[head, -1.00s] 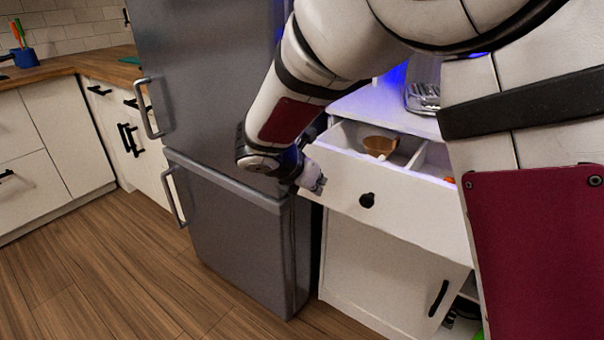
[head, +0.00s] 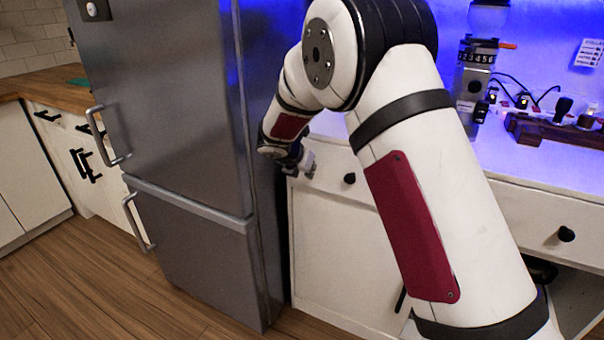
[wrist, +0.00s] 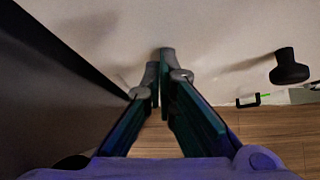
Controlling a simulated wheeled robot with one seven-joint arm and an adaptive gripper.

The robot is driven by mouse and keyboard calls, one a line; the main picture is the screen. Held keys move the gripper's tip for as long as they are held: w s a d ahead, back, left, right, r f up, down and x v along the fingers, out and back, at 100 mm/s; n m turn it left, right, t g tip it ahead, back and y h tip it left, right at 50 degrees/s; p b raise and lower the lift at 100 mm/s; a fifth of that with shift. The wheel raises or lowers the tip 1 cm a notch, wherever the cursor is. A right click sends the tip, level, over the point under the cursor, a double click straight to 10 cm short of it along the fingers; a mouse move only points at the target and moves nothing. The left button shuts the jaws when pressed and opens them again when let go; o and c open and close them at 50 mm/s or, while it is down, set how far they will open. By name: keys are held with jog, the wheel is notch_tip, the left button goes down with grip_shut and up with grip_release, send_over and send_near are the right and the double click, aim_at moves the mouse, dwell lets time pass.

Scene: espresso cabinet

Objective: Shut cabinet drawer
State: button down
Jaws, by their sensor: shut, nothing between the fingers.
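The white cabinet drawer (head: 330,180) appears flush with the cabinet front, and its inside does not show. Its black round knob (head: 349,178) is partly beside my arm. My gripper (head: 309,168) is shut and empty at the left end of the drawer front. In the wrist view, the fingertips (wrist: 159,72) meet at the white drawer front (wrist: 225,40), touching or very close; I cannot tell which. The knob (wrist: 289,66) stands to the right of the fingers there. My arm hides the drawer's right part in the head view.
A grey fridge (head: 180,120) stands close to the left of the cabinet and my gripper. A second drawer with a black knob (head: 566,234) is at the right. A grinder (head: 474,85) stands on the countertop. Wooden floor (head: 75,285) is open at the lower left.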

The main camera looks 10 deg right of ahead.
jog(key=shift+w+d, duration=0.5)
jog(key=shift+w, duration=0.2)
jog(key=shift+d+r, duration=0.1)
